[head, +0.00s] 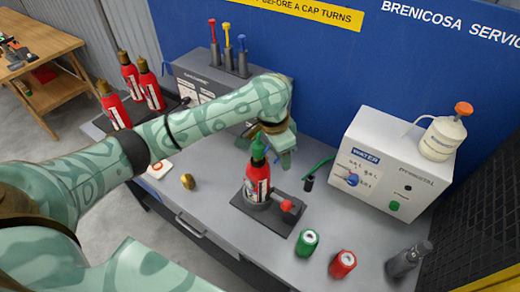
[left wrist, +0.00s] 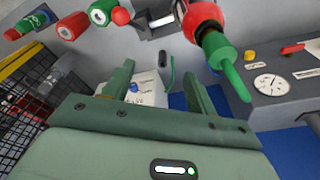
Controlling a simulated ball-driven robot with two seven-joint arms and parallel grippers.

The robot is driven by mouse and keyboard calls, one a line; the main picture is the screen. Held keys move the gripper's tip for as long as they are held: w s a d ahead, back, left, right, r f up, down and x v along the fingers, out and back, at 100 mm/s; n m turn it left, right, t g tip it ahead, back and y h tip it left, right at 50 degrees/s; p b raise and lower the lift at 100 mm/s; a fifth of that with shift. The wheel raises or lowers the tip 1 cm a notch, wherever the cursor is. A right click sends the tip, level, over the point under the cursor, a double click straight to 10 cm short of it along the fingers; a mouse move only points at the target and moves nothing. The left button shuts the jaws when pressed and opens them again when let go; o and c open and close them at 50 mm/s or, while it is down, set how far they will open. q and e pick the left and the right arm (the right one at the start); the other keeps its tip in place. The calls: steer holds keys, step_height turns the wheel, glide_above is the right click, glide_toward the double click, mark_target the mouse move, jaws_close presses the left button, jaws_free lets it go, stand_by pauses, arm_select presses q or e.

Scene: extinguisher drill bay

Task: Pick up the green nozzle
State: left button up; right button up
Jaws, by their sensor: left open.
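The green nozzle (head: 258,149) points up from the top of a red extinguisher (head: 257,182), which stands in a dark stand (head: 268,216) on the grey bench. My left gripper (head: 283,152) is open and empty, just right of the nozzle in the head view. In the left wrist view the nozzle (left wrist: 230,66) lies outside the open fingers (left wrist: 160,78), to the right of the right finger. A gap shows between them there. My right gripper is not in view.
A white water box (head: 385,170) with a bottle on top stands at the right. A green cap (head: 307,241), a red cap (head: 343,263) and a grey cylinder (head: 407,258) stand at the front right. Several red extinguishers (head: 131,78) stand at the back left.

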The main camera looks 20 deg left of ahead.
mark_target(258, 144)
arm_select(q)
steer(key=w+a+r+n+g+y, duration=0.1)
steer(key=w+a+r+n+g, duration=0.2)
steer(key=a+r, duration=0.55)
steer(key=shift+t, duration=0.7)
steer(key=f+b, duration=0.1)
steer(key=f, duration=0.2)
steer(key=f+b, duration=0.1)
steer(key=f, duration=0.2)
steer(key=d+f+b, duration=0.1)
steer(key=f, duration=0.2)
steer(key=shift+w+d+f, duration=0.1)
steer(key=shift+w, duration=0.2)
steer(key=f+b, duration=0.2)
steer(key=f, duration=0.3)
steer(key=shift+s+f, duration=0.1)
steer(key=shift+s, duration=0.1)
steer(key=c, duration=1.1)
